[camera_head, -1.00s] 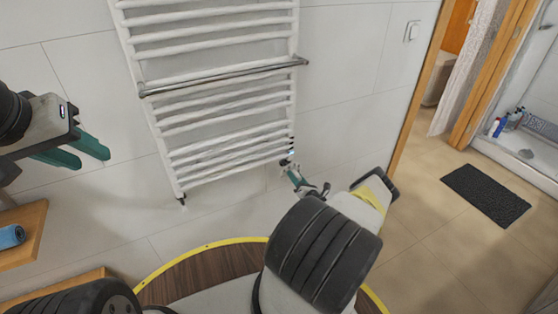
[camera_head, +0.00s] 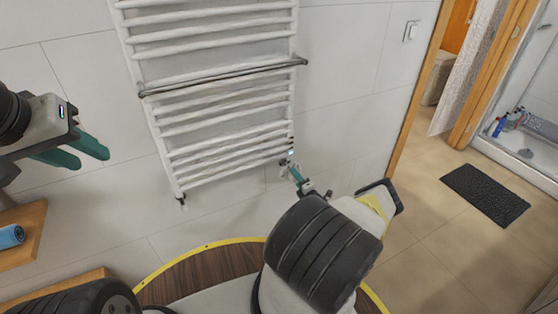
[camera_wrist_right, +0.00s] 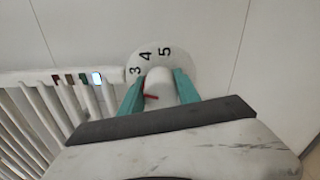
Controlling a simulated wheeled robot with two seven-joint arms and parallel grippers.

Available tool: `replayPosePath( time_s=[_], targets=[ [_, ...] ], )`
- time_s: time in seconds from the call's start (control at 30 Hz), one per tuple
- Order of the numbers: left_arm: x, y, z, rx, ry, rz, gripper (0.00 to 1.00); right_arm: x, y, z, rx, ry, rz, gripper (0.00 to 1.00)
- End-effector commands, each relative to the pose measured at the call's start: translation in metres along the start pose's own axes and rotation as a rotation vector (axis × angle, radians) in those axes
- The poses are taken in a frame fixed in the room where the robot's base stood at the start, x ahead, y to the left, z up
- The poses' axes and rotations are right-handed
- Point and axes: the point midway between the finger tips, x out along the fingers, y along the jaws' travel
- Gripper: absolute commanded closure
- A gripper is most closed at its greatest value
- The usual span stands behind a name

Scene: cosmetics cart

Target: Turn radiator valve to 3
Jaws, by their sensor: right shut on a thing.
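The radiator valve shows in the right wrist view as a white knob (camera_wrist_right: 160,84) in front of a round white dial (camera_wrist_right: 147,57) with black numbers 3, 4 and 5. A red mark (camera_wrist_right: 151,96) is on the knob's left side, below the 3. My right gripper (camera_wrist_right: 159,82) is shut on the knob, one teal finger on each side. In the head view, my right gripper (camera_head: 290,168) is at the radiator's lower right corner, and the valve is too small to read. My left gripper (camera_head: 92,160) is open and empty, raised at the left.
A white towel radiator (camera_head: 215,110) with a metal rail hangs on the tiled wall. Small coloured marks (camera_wrist_right: 76,78) sit along its bars. A wooden shelf (camera_head: 25,235) with a blue roll (camera_head: 11,237) is at the left. A dark mat (camera_head: 485,194) lies on the floor at the right.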

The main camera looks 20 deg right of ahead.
Motion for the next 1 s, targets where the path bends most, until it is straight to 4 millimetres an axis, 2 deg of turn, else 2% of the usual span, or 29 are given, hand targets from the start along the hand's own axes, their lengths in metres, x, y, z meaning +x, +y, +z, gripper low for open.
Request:
replayPosePath(
  time_s=[0.63,0.67,0.73,0.77,1.0],
  targets=[
    [0.0,0.0,0.0,0.0,0.0,0.0,0.64,-0.0008,-0.0012,0.0003,0.047,-0.001,-0.002,1.0],
    [0.0,0.0,0.0,0.0,0.0,0.0,0.64,-0.0008,-0.0012,0.0003,0.047,-0.001,-0.002,0.55],
    [0.0,0.0,0.0,0.0,0.0,0.0,0.64,-0.0008,-0.0011,0.0003,0.047,-0.001,-0.002,0.41],
    [0.0,0.0,0.0,0.0,0.0,0.0,0.64,-0.0007,-0.001,0.0003,0.047,-0.001,-0.002,0.39],
    [0.0,0.0,0.0,0.0,0.0,0.0,0.64,-0.0003,-0.0006,0.0001,0.046,0.0,-0.001,0.39]
  ],
)
